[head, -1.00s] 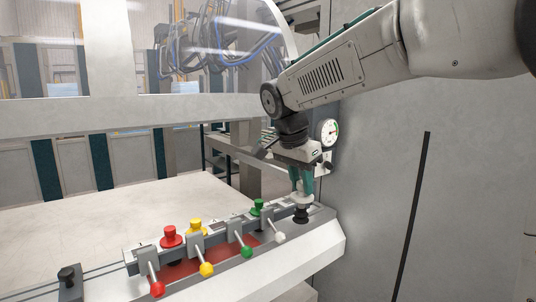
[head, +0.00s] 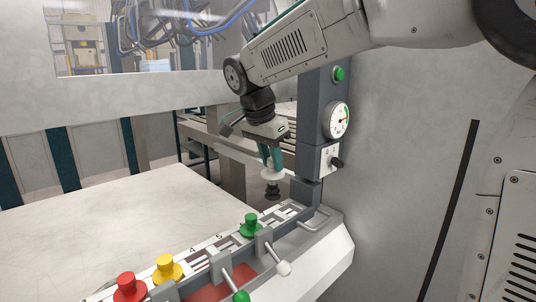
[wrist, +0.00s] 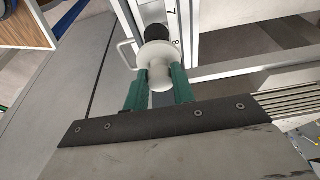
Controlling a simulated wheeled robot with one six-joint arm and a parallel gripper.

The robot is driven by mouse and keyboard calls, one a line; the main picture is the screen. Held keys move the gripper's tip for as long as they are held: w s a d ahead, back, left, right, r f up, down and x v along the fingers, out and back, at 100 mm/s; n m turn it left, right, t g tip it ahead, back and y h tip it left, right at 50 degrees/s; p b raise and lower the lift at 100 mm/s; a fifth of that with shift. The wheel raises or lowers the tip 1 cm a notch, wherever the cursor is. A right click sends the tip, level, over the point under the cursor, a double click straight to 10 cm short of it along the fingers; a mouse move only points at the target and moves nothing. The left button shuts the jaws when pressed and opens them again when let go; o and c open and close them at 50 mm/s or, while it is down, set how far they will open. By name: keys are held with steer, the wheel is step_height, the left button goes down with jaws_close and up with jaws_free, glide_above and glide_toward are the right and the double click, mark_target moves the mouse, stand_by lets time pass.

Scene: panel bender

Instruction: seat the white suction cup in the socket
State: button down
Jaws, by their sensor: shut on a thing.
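The white suction cup (head: 273,175) is held upright between the green fingers of my gripper (head: 270,160), with its black bellows hanging below. In the head view the bellows hang above the far side of the grey rail (head: 309,232) and look clear of it. The wrist view also shows the white cup (wrist: 158,70) between the fingertips (wrist: 160,84), over the rail near the figures 7 and 8. The lever with a white knob (head: 283,268) stands to the right of the seated green cup. Which opening is the white cup's socket is not clear.
Red (head: 129,287), yellow (head: 168,268) and green (head: 251,225) cups sit along the rail, with levers in front. A grey post with a pressure gauge (head: 338,120) and a switch box (head: 330,160) rises close to the right of my gripper. The pale table (head: 90,225) is clear.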

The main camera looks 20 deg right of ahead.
mark_target(264, 176)
steer(key=shift+f, duration=5.75)
steer(key=c, duration=1.1)
jaws_free()
steer(key=shift+a+r, duration=0.1)
steer(key=v, duration=0.7)
steer(key=shift+s+r, duration=0.1)
steer(key=shift+r, duration=0.2)
